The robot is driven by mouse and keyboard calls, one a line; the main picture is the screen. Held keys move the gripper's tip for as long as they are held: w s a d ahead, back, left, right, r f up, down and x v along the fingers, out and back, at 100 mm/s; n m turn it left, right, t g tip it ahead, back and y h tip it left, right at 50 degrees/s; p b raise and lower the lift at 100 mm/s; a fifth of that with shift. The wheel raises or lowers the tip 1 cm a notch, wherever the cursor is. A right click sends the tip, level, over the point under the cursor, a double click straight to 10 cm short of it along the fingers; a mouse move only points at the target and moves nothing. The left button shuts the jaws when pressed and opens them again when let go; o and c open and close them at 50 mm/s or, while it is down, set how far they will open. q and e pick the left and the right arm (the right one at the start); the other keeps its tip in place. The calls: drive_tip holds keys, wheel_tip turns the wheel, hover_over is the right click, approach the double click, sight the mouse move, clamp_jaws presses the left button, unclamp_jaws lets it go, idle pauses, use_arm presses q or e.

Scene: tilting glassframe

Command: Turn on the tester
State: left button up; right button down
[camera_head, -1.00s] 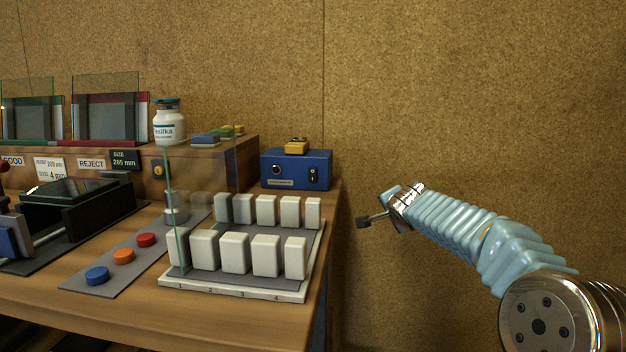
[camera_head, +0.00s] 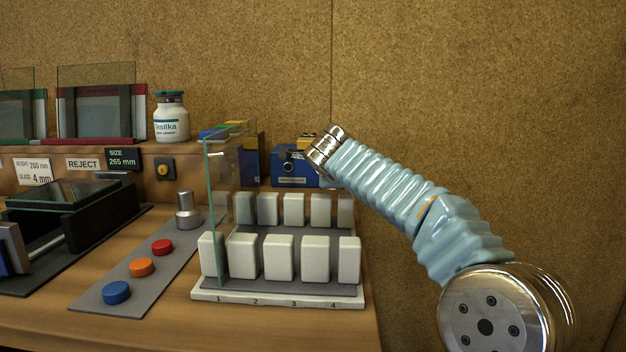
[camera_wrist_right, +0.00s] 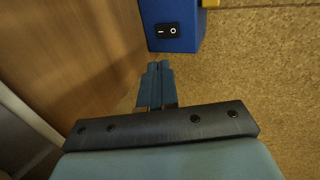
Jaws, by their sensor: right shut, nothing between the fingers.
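The tester appears to be the blue box (camera_head: 288,168) at the back right of the bench, partly covered by my right arm in the head view. In the right wrist view the blue box (camera_wrist_right: 190,40) shows at the top, with a black rocker switch (camera_wrist_right: 167,31) on its face. My right gripper (camera_wrist_right: 158,66) is shut and empty, its fingertips just below the box in that view and pointing toward it. I cannot tell whether they touch. My left gripper is not in view.
A white rack (camera_head: 280,298) with upright white blocks and a glass pane (camera_head: 215,200) stands in front of the tester. Blue (camera_head: 117,292), orange (camera_head: 141,267) and red (camera_head: 162,247) buttons lie to its left. A cork wall (camera_head: 500,120) stands behind; the right side is clear.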

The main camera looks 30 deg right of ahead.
drive_tip(key=shift+w+a, duration=0.1)
drive_tip(key=shift+a, duration=0.4)
drive_tip(key=shift+w, duration=0.15)
drive_tip(key=p+x, duration=0.4)
drive_tip(key=x, duration=0.4)
drive_tip(key=shift+w+d+f, duration=0.1)
drive_tip(key=shift+w+f, duration=0.1)
drive_tip(key=shift+w, duration=0.2)
drive_tip(key=shift+w+d+f, duration=0.2)
drive_tip(key=shift+w, duration=0.05)
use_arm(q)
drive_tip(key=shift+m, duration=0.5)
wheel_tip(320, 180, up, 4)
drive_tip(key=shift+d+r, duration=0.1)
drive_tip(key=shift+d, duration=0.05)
